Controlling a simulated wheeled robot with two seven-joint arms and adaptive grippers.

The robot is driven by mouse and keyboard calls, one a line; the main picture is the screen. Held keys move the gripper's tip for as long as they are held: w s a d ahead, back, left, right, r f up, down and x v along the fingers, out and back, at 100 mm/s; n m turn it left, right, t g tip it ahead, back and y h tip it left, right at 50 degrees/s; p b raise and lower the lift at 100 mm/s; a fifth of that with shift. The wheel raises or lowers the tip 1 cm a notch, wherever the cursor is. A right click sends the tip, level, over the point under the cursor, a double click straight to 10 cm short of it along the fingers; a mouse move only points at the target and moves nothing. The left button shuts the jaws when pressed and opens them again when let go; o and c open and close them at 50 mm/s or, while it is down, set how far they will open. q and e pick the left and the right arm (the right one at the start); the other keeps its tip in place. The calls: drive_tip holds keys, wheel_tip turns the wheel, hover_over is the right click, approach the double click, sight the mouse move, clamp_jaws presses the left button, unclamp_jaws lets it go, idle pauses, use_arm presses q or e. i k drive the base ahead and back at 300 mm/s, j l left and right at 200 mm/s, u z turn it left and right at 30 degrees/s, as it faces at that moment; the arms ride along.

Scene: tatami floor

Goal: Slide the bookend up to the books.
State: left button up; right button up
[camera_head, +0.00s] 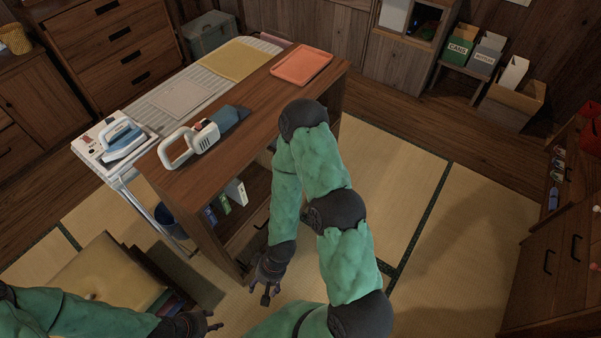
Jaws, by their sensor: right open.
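Several thin books stand in the open shelf of the wooden cabinet, among them a blue one (210,215) and a green one (224,204). A pale upright piece (237,191) stands just right of them; I cannot tell if it is the bookend or another book. My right gripper (267,291) is open and empty, low in front of the cabinet, right of and below the books in the picture. My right arm hides part of the cabinet's front. My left gripper (214,321) is at the bottom edge, away from the books; its jaws are too small to judge.
The cabinet top (255,110) holds a handheld vacuum (190,143) and an orange tray (301,66). An ironing board (165,115) with an iron (122,138) stands behind it. A cushioned seat (105,280) is at lower left. Tatami floor at right is clear.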

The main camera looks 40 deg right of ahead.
sight(264, 159)
drive_tip(key=l+z, duration=0.2)
drive_tip(key=z, duration=0.75)
drive_tip(key=k+l, duration=0.05)
